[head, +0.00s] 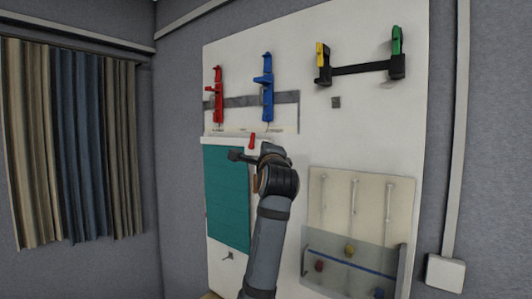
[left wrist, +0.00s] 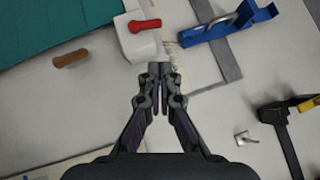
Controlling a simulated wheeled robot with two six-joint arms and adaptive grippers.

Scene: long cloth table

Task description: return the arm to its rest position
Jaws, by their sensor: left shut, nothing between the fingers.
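My left arm rises from the bottom middle of the head view, and its gripper (head: 240,155) is in front of the white wall board. In the left wrist view the same gripper (left wrist: 160,72) has its fingers together with nothing between them. Its tips show just below a white block with a red lever (left wrist: 145,25); whether they touch it I cannot tell. The arm hides part of the board behind it. My right gripper is in neither view.
The white board (head: 315,115) carries a red tool (head: 218,95), a blue tool (head: 267,85), a black bracket (head: 362,69) with yellow and green ends, a teal sheet (head: 226,195) and a clear bin (head: 350,265). Curtains (head: 75,140) hang at left.

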